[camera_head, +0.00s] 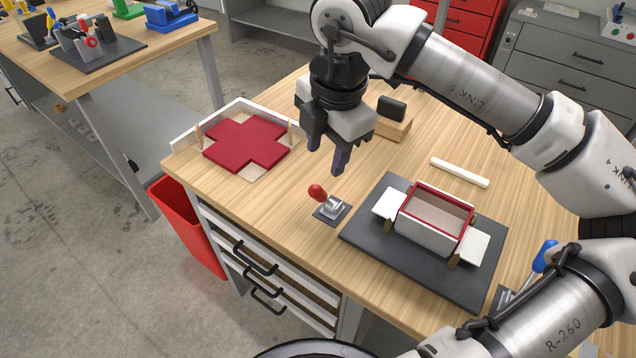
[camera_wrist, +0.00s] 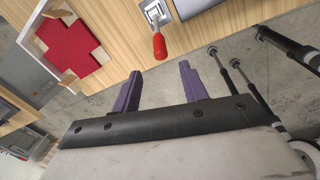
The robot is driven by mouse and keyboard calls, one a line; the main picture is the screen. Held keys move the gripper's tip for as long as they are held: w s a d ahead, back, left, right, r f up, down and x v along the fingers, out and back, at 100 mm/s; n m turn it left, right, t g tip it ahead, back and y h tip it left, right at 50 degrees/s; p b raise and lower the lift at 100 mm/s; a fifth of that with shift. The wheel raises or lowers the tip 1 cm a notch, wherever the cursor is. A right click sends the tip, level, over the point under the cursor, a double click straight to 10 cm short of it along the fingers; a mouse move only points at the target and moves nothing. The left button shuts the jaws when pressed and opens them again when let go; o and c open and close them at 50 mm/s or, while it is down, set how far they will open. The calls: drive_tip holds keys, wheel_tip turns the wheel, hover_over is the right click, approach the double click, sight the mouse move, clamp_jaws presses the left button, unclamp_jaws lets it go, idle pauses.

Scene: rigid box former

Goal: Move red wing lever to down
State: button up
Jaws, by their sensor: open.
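The red wing lever (camera_head: 317,193) is a red-handled lever on a small grey metal bracket and dark base plate (camera_head: 331,211) on the wooden bench. Its handle tilts up and to the left in the head view. In the wrist view the red handle (camera_wrist: 159,46) lies just beyond and between my two purple fingers, with its bracket behind it. My gripper (camera_head: 326,160) is open and empty. It hangs above the bench, behind the lever in the head view, and does not appear to touch it.
The box former (camera_head: 372,249) stands on a dark plate right of the lever, with a red-lined box and white flaps. A red cross-shaped blank (camera_head: 246,143) lies in a white-walled tray at left. A wooden block (camera_head: 391,127) and white bar (camera_head: 460,172) lie behind.

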sight(318, 192)
drive_tip(key=f, duration=0.3)
drive_tip(key=w+f+p, duration=0.1)
drive_tip(key=f, duration=0.3)
drive_tip(key=a+f+p, duration=0.1)
drive_tip(key=f, duration=0.3)
drive_tip(key=shift+w+a+f, duration=0.1)
drive_tip(key=shift+w+f, duration=0.1)
drive_tip(key=shift+f, duration=0.05)
clamp_jaws()
